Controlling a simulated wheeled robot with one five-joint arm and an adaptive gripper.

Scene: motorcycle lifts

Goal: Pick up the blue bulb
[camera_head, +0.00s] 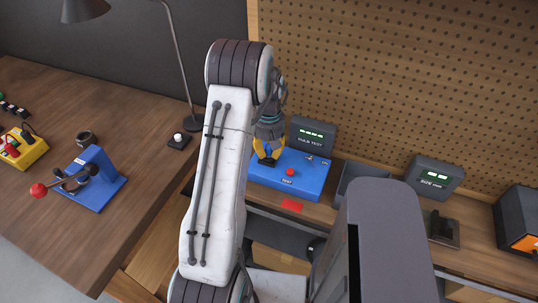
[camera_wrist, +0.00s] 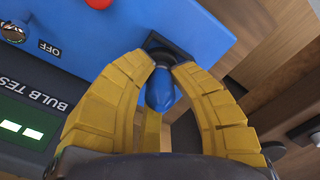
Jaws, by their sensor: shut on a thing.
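The blue bulb (camera_wrist: 160,90) sits between the yellow fingers of my gripper (camera_wrist: 163,66) in the wrist view. My gripper is shut on it. The bulb's far end meets a dark socket (camera_wrist: 157,42) at the edge of the blue test box (camera_wrist: 190,22); I cannot tell whether it is seated in it or just clear of it. In the head view my gripper (camera_head: 268,158) is over the left part of the blue test box (camera_head: 312,172), and the bulb is hidden there.
The box has a red button (camera_head: 290,171). A bulb test display (camera_head: 312,134) stands behind it, against the pegboard (camera_head: 400,70). A grey bin (camera_head: 358,177) and a size display (camera_head: 434,175) stand to the right. A wooden table (camera_head: 100,110) with a lamp (camera_head: 180,70) is at left.

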